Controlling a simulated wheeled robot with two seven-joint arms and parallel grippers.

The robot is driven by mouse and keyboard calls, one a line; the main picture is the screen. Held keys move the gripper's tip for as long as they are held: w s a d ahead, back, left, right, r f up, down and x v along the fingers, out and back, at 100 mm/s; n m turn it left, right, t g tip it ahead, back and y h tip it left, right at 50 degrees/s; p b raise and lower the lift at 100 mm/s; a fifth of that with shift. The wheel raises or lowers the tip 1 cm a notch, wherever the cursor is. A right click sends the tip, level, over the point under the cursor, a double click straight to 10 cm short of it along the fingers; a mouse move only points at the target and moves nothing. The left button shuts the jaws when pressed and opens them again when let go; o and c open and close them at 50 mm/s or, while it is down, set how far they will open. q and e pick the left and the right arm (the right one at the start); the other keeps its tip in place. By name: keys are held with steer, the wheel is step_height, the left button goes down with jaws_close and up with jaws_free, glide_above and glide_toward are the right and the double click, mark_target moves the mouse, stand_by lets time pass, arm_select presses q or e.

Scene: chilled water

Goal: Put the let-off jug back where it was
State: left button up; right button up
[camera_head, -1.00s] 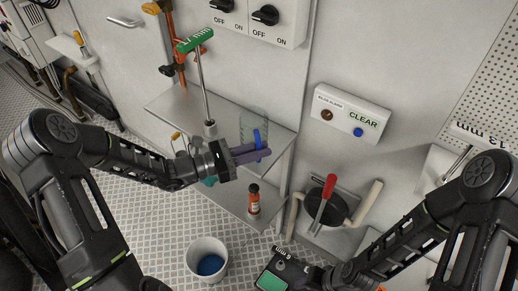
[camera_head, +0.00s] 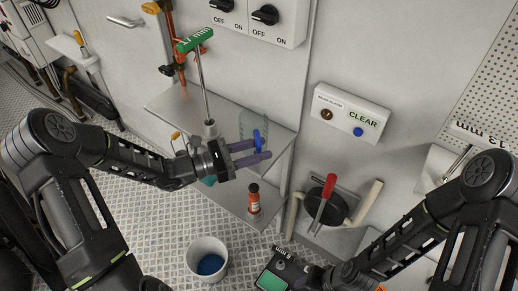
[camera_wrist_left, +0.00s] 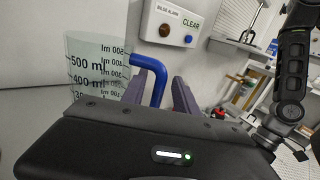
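The clear jug (camera_head: 253,122) with a blue handle stands upright on the upper shelf (camera_head: 170,103) near its right end. My left gripper (camera_head: 260,151) is open, its two purple fingers spread at the handle. In the left wrist view the jug (camera_wrist_left: 95,65) shows its ml marks, and the blue handle (camera_wrist_left: 158,88) lies between the parted fingers (camera_wrist_left: 170,88). The handle appears free of their grip; any light touch cannot be told. My right arm reaches in from the right at the bottom edge; its fingertips are not clear there.
An orange bottle (camera_head: 254,199) is on the lower shelf. A white bucket (camera_head: 207,258) with blue inside is on the floor. A device with a green screen (camera_head: 270,281) is near my right wrist. The CLEAR panel (camera_head: 350,115) is right.

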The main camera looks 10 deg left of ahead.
arm_select(q)
steer(key=b+v, duration=0.1)
steer(key=v, duration=1)
steer(key=shift+s+a, duration=0.2)
steer(key=shift+a, duration=0.15)
steer(key=s+d+f+m+g+y, duration=0.3)
steer(key=s+d+f+m, duration=0.2)
steer(key=f, duration=0.4)
steer(key=s+d+f+m+g+y, duration=0.3)
steer(key=s+f+m, duration=0.4)
steer(key=f+m, duration=0.3)
steer(key=s+d+f+m+g+y, duration=0.3)
steer(key=s+d+f+m+y, duration=0.2)
steer(key=f, duration=0.4)
steer(key=shift+s+d+f+m, duration=0.25)
steer(key=shift+s+d+m, duration=0.55)
steer(key=shift+d+m, duration=0.6)
